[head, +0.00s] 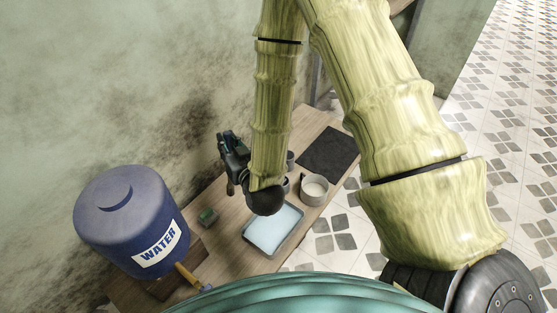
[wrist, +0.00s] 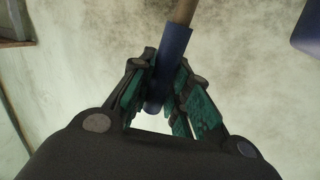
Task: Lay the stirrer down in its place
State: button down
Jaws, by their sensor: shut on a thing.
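My gripper (head: 231,158) is above the wooden table (head: 220,256), near the wall, in the head view. In the wrist view my gripper (wrist: 162,95) is shut on the stirrer (wrist: 172,58). The stirrer has a dark blue end between the green finger pads and a wooden shaft running up out of the picture.
A blue water barrel (head: 130,215) with a tap stands at the left. A tray with a pale blue inside (head: 272,232), a light round bowl (head: 314,189), a green sponge-like block (head: 208,216) and a dark mat (head: 328,152) are on the table. Darker cups are partly hidden behind my arm.

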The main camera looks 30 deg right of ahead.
jog(key=w+d+f+b, duration=1.2)
jog(key=w+d, duration=0.1)
jog(key=w+d+f+b, duration=0.2)
jog(key=d+f+b, duration=0.1)
jog(key=d, duration=0.3)
jog(key=w+d+f+t+b, duration=0.1)
jog(key=w+d+f+b, duration=0.1)
jog(key=d, duration=0.5)
jog(key=w+d+f+h+b, duration=0.1)
jog(key=w+d+f+b, duration=0.2)
jog(key=d+b, duration=0.3)
jog(key=shift+d+f+n+t+b, duration=0.35)
jog(key=shift+d+f, duration=0.2)
jog(key=shift+f, duration=0.45)
notch_tip(320, 180, down, 10)
jog(key=b, duration=0.4)
jog(key=shift+r+b, duration=0.25)
jog(key=shift+b, duration=0.05)
jog(key=shift+f, duration=0.2)
jog(key=c, duration=1.4)
grip_release()
jog(key=shift+o, duration=0.2)
